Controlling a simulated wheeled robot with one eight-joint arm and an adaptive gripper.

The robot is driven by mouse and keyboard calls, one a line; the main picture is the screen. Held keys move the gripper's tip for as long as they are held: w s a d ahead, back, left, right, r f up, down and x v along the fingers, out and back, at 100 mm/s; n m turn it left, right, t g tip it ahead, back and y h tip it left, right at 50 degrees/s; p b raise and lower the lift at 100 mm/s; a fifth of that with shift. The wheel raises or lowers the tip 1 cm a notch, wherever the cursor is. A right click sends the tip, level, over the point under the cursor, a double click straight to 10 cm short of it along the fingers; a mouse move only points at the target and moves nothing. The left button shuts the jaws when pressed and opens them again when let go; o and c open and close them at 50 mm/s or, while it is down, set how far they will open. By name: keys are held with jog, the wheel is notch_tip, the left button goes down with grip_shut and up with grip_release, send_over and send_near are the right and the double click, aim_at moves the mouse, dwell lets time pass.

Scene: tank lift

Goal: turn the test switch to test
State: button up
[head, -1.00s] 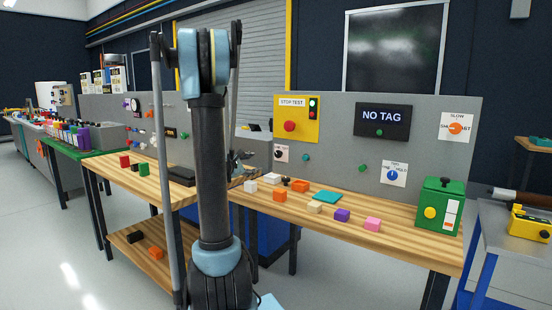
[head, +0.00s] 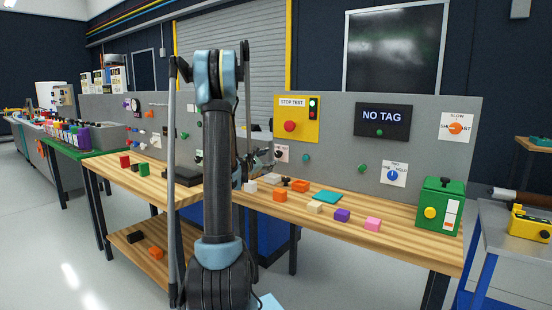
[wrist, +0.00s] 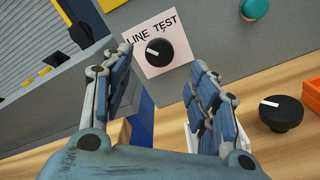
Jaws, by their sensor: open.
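The test switch (wrist: 159,52) is a round black knob with a white pointer line on a white plate lettered "LINE TEST" in the wrist view. In the head view its plate (head: 282,153) is small, on the grey panel below the yellow stop test box. My gripper (wrist: 165,82) is open and empty, with its two fingers apart. In the wrist view the knob appears between and beyond the fingertips, and the fingers do not touch it. In the head view my gripper (head: 262,158) is near the panel, just left of the switch, partly hidden by my arm.
A loose black knob (wrist: 282,113) with a white line is on the wooden bench (head: 400,225), beside an orange block (wrist: 301,91). A teal button (wrist: 254,9) is on the panel right of the switch. Several coloured blocks lie along the bench.

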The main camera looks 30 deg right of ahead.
aim_at(277, 155)
jog(key=x, duration=0.8)
jog(key=shift+w, duration=0.1)
jog(key=c, duration=1.1)
